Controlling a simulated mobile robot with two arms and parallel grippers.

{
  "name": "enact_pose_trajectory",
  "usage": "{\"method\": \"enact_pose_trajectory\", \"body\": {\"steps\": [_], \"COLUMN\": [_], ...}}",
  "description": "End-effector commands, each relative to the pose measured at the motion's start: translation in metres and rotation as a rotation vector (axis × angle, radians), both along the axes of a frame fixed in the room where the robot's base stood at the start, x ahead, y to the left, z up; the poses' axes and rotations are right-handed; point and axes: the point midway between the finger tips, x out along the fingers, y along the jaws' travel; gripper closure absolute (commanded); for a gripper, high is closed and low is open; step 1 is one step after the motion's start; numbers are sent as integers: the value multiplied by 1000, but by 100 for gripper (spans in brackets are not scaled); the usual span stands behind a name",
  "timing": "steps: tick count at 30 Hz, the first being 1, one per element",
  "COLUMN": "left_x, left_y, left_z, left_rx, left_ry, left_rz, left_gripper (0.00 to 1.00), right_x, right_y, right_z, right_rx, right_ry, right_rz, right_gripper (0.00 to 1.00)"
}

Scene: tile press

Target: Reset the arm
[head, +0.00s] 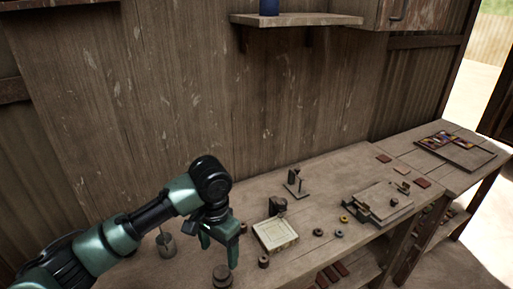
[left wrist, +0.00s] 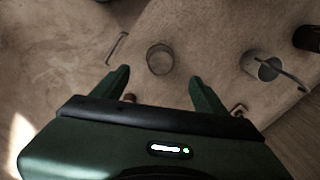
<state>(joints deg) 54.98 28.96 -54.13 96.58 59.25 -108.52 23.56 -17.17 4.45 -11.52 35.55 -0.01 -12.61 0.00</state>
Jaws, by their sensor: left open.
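My left arm comes in from the left in the head view. Its green gripper (head: 219,250) is open, pointing down over the near left part of the workbench (head: 330,168). In the left wrist view the open fingers (left wrist: 158,82) have nothing between their tips. A round container (left wrist: 160,59) stands on the bench just beyond them. A grey cup (left wrist: 258,68) with a thin handle sticking out is to the right in that view; a similar cup (head: 166,245) shows left of the gripper in the head view. My right gripper is in neither view.
A brown round pot (head: 222,275) and a small jar (head: 263,261) stand near the gripper. A pale square tray (head: 276,234) is right of it. A press-like fixture (head: 380,205), small rings (head: 344,219) and reddish tiles (head: 421,183) lie farther right. A wooden wall (head: 220,90) backs the bench.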

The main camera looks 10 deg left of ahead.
Motion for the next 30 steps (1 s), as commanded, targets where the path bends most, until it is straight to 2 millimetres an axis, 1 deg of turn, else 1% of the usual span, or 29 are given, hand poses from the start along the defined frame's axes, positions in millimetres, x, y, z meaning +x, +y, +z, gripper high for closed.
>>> {"method": "enact_pose_trajectory", "body": {"steps": [2, 5, 9, 12, 14, 17, 21, 30], "left_x": [-7, -24, -59, -84, -99, -123, -153, -202], "left_y": [-8, -26, -57, -71, -74, -69, -46, 10], "left_z": [-10, -31, -63, -80, -89, -100, -111, -122], "left_rx": [-16, -67, -174, -246, -283, -320, -312, -212], "left_ry": [2, -12, -56, -100, -127, -175, -231, -281], "left_rz": [-18, -53, -89, -78, -55, 7, 108, 249], "left_gripper": [27, 27, 27, 27, 27, 27, 27, 27], "right_x": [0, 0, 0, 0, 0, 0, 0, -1], "right_y": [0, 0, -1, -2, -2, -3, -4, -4], "right_z": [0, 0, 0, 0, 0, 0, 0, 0], "right_rx": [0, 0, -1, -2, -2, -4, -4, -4], "right_ry": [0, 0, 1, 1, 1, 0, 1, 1], "right_rz": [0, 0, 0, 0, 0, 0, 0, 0], "right_gripper": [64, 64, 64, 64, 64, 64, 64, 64]}}
